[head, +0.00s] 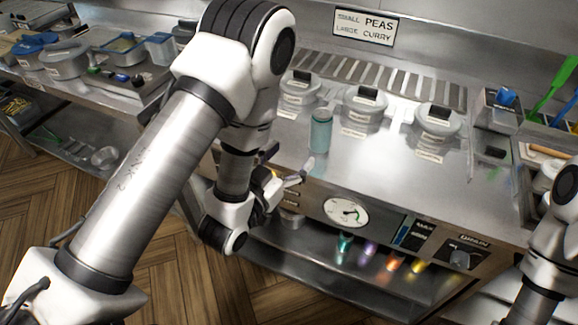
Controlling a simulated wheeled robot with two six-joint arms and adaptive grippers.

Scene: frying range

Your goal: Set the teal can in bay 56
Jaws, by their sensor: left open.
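The teal can (321,133) stands upright on the steel counter (378,178), left of the middle, in front of the lidded pots. My left gripper (287,166) is open at the counter's front edge, to the lower left of the can and apart from it. Part of the gripper is hidden behind my own left arm. Small labels lie in front of the pots, but their numbers are too small to read, so I cannot tell which spot is bay 56. Only links of my right arm show at the right edge; its gripper is out of view.
A dial gauge (346,212) is on the front panel. The counter right of the can is clear.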

